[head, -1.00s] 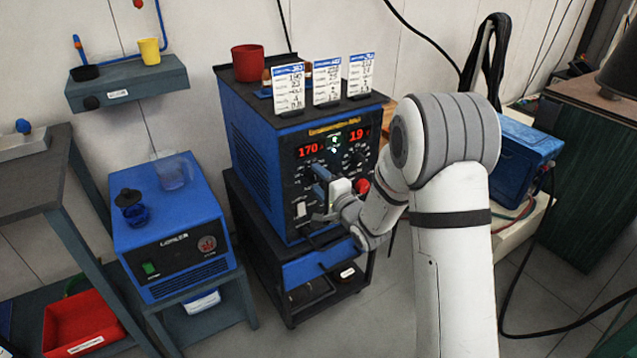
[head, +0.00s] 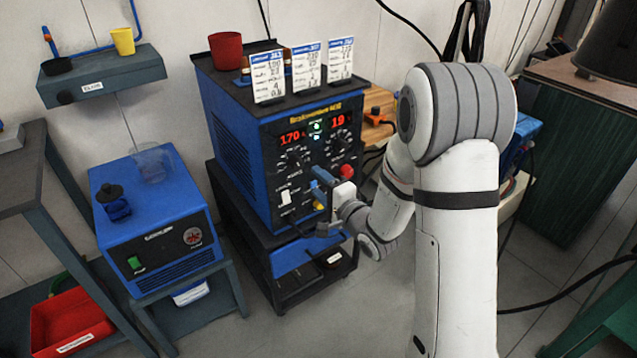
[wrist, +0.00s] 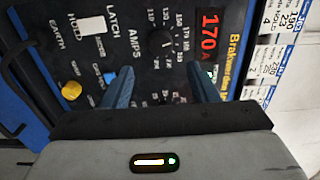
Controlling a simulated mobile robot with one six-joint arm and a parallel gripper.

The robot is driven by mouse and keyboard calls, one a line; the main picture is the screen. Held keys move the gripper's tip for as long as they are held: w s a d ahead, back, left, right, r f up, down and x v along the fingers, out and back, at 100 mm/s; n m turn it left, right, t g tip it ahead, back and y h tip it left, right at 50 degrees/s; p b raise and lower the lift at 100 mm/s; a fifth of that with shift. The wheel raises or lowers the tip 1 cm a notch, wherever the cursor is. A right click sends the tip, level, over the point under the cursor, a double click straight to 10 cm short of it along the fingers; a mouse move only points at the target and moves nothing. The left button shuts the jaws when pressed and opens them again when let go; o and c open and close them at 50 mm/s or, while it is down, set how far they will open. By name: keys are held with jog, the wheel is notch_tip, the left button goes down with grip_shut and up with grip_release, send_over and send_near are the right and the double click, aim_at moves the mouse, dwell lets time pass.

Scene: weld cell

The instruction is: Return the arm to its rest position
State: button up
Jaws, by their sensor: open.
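My arm reaches forward from the right side of the head view. My gripper (head: 322,200) is in front of the lower part of the blue welding machine's front panel (head: 318,145). In the wrist view, the two blue fingers (wrist: 161,88) stand apart with nothing between them. The panel lies beyond them, with an AMPS knob (wrist: 161,42), a red 170 display (wrist: 210,36), a white rocker switch (wrist: 93,25) and a yellow knob (wrist: 71,91). I cannot tell the exact gap between fingertips and panel, but no finger is seen gripping a knob.
Several white cards (head: 307,67) and a red cup (head: 226,51) stand on the machine. A blue cooler unit (head: 155,215) is at left, with a wall shelf (head: 104,75) above it. A green cabinet (head: 570,160) is at right. Grey floor (head: 380,315) is open in front.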

jog(key=s+d+r+n+g+h+p, duration=0.5)
jog(key=d+r+h+p, duration=0.5)
jog(key=r, duration=0.4)
jog(key=s+d+r+n+g+p, duration=0.1)
jog(key=s+r+n+g+p, duration=0.2)
jog(key=s, duration=0.9)
jog(key=s+d+r+n+g+p, duration=0.2)
jog(key=s+r+p, duration=0.4)
jog(key=s, duration=0.5)
notch_tip(320, 180, up, 2)
jog(key=shift+s+d+r+n+g, duration=0.1)
jog(key=shift+s+d+n+g, duration=0.4)
jog(key=shift+g, duration=0.7)
jog(key=shift+w+a, duration=0.15)
jog(key=shift+a, duration=0.05)
